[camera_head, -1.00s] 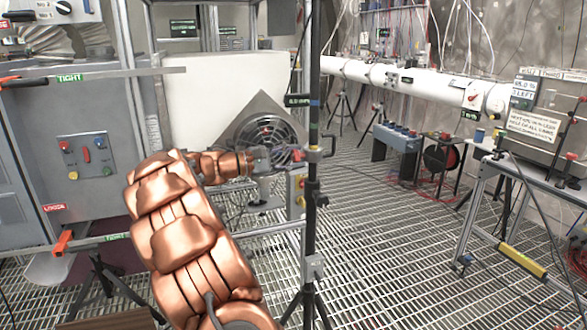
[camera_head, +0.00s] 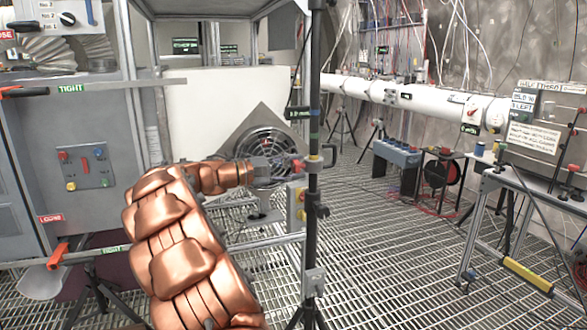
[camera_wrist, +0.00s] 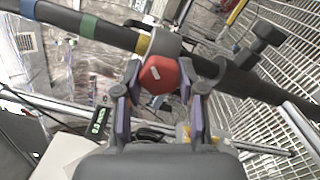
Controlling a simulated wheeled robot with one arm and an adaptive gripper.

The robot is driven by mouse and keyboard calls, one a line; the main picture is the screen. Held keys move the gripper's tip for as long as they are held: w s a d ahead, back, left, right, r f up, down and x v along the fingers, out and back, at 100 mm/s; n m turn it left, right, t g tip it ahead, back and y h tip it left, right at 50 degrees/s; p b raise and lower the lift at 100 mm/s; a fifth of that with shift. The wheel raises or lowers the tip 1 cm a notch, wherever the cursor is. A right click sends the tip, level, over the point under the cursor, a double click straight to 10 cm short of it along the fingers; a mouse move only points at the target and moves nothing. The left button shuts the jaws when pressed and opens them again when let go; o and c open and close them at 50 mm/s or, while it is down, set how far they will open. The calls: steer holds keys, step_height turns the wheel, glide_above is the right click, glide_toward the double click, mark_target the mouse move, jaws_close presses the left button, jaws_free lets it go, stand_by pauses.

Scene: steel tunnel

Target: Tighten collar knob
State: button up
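The collar knob (camera_wrist: 160,74) is red, with a small pale mark on its face, on a grey collar around a dark upright pole (camera_head: 314,80). The pole crosses the wrist view (camera_wrist: 95,27) diagonally, with blue, green and yellow bands. My gripper (camera_wrist: 160,80) has one finger on either side of the knob, both very close to its edges. I cannot tell whether the fingers press on it. In the head view, my gripper (camera_head: 298,165) is beside the pole at collar height, and the copper-coloured arm hides part of the scene.
A small display box (camera_head: 299,113) is on the pole, above the collar. A fan (camera_head: 265,145) stands behind my gripper. A grey cabinet (camera_head: 75,135) with levers is at left. A metal frame (camera_head: 480,215) stands at right. The grating floor between pole and frame is mostly open.

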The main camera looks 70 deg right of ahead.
steer(key=o, duration=0.5)
steer(key=shift+c, duration=0.2)
steer(key=shift+w+a, duration=0.1)
steer(key=v, duration=1.1)
steer(key=shift+w+a, duration=0.25)
steer(key=shift+a, duration=0.05)
steer(key=s+a+f+n+t+y, duration=0.25)
steer(key=s+a+f+y, duration=0.4)
steer(key=a, duration=0.95)
steer(key=s+a+f+n+t+y, duration=0.1)
steer(key=s+a+f+t, duration=0.3)
steer(key=a+f, duration=0.85)
steer(key=s+a+f+n+t+y, duration=0.1)
steer(key=s+a+f+t+y, duration=0.4)
steer(key=a, duration=1.4)
step_height(320, 180, up, 16)
steer(key=a+p, duration=0.1)
steer(key=p, duration=1.3)
steer(key=shift+p, duration=0.3)
